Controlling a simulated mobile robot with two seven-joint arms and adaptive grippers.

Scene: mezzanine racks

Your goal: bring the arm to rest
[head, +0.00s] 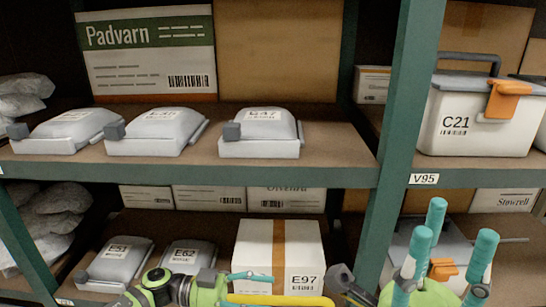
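My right gripper (452,240) is at the lower right, pointing up, in front of the lower shelf. Its teal fingers stand apart with no object between them, so it is open and empty. Its green palm is cut by the bottom edge. My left gripper (250,276) lies low at the bottom centre, in front of the white box E97. A short teal finger and a long yellow piece show there, partly cut off by the frame edge. Whether it is open or shut is not clear.
Three grey-white packs (165,128) sit on the upper shelf (330,143), before a Padvarn box (150,55). A case C21 (470,118) stands beyond a green post (405,100). Below are packs E51 (118,262), E62 (187,258) and box E97 (300,245).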

